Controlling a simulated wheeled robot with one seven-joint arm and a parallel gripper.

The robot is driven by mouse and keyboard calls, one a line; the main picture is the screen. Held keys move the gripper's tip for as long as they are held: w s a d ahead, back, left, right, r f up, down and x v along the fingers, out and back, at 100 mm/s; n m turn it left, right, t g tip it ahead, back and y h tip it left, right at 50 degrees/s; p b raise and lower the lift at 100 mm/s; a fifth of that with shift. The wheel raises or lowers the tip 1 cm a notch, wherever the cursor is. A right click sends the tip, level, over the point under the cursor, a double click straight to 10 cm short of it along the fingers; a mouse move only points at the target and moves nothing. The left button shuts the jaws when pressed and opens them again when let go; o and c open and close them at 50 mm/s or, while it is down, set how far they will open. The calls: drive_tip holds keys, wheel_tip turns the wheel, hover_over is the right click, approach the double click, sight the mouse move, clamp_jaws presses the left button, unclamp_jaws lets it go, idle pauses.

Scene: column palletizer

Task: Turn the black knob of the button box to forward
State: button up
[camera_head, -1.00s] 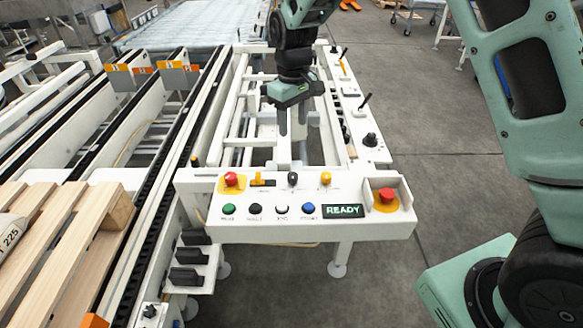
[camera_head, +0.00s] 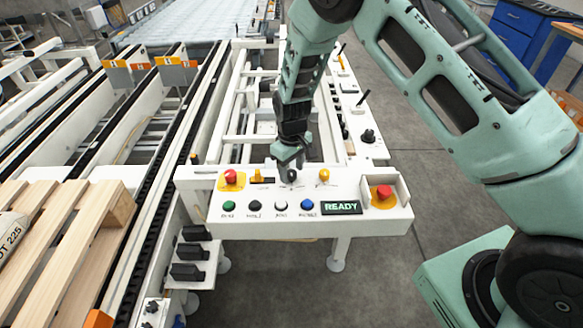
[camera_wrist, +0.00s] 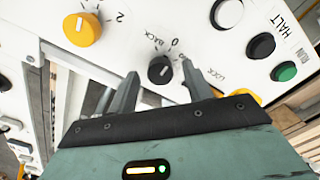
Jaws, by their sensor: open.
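The button box (camera_head: 230,214) is a white panel at the front end of the white frame. Its black knob (camera_wrist: 161,70) shows in the wrist view between my open fingers, with "BACK" and "0" printed beside it. The lettering on its other side is partly hidden by a finger. In the head view my gripper (camera_head: 290,178) hangs over the knob and mostly covers it. In the wrist view my gripper (camera_wrist: 158,95) has one finger on each side of the knob, apart from it. I cannot tell how high the fingertips are above the panel.
A yellow knob (camera_head: 324,175) sits right of the black knob, a yellow lever switch (camera_head: 258,176) left. Coloured push buttons and a READY display (camera_head: 341,207) line the front. A wooden pallet (camera_head: 75,240) lies left.

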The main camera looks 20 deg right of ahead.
drive_tip(key=shift+f, duration=0.2)
drive_tip(key=c, duration=1)
drive_tip(key=shift+o, duration=0.2)
drive_tip(key=shift+m, duration=0.4)
drive_tip(key=m, duration=0.3)
drive_tip(key=shift+m, duration=0.3)
drive_tip(key=shift+m+p, duration=0.3)
drive_tip(key=shift+m, duration=1.9)
